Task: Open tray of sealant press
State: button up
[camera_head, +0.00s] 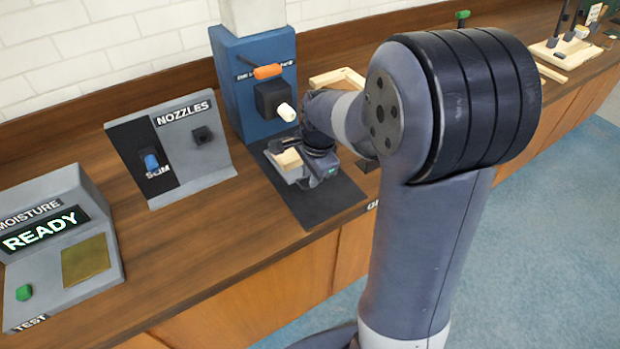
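The sealant press (232,85) is a blue upright block at the back of the counter, with an orange handle (267,72) and a white-tipped black nozzle block (272,97). A dark flat plate (325,203) extends from its foot toward the counter's front edge. A pale wooden piece (289,159) lies above this plate, under the nozzle, on what looks like a light grey support. My gripper (294,150) is low over the plate, close beside the wooden piece. Its fingers are small and partly hidden by my wrist, so their opening and any contact are unclear.
Left of the press stands a grey nozzle stand (187,150) marked NOZZLES, with a blue nozzle on a panel marked SLIM. Further left is a moisture tester (98,285) showing READY. A wooden frame (338,78) lies behind my arm. Bare counter (205,235) lies in front of the nozzle stand.

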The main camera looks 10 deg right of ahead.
jog(key=shift+w+a+f, duration=0.1)
jog(key=shift+w+f, duration=0.05)
jog(key=shift+f, duration=0.55)
jog(key=shift+w+f, duration=0.1)
jog(key=shift+f, duration=0.55)
jog(key=shift+c, duration=0.2)
grip_shut()
